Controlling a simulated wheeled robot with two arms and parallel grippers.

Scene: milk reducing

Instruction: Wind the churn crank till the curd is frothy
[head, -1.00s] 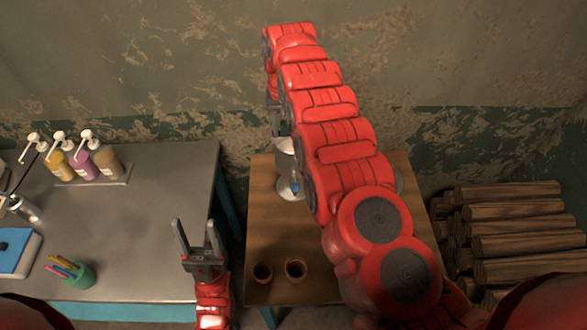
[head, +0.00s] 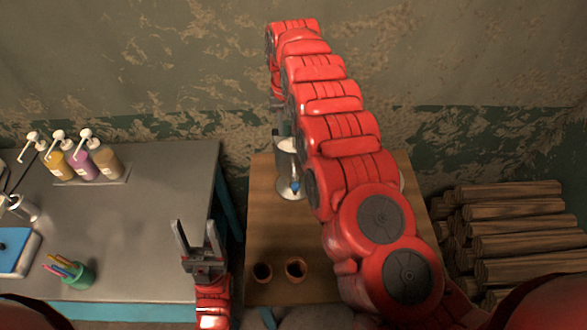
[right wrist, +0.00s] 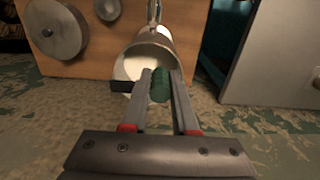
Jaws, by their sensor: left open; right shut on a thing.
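The metal churn (head: 286,160) stands on the wooden table, partly hidden behind my right arm. In the right wrist view the churn (right wrist: 157,45) shows as a shiny metal cylinder, with a green crank handle (right wrist: 160,86) in front of it. My right gripper (right wrist: 160,78) is shut on this green handle, one finger on each side. In the head view my right gripper (head: 279,112) is small and mostly covered by the arm. I cannot make out the curd. My left gripper (head: 198,232) is open and empty, pointing up, between the grey table and the wooden table.
Two brown cups (head: 296,269) stand near the front of the wooden table (head: 265,220). The grey table (head: 130,225) at left holds pump bottles (head: 85,160) and a green pen cup (head: 79,274). Stacked logs (head: 515,235) lie at right. A wall stands close behind.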

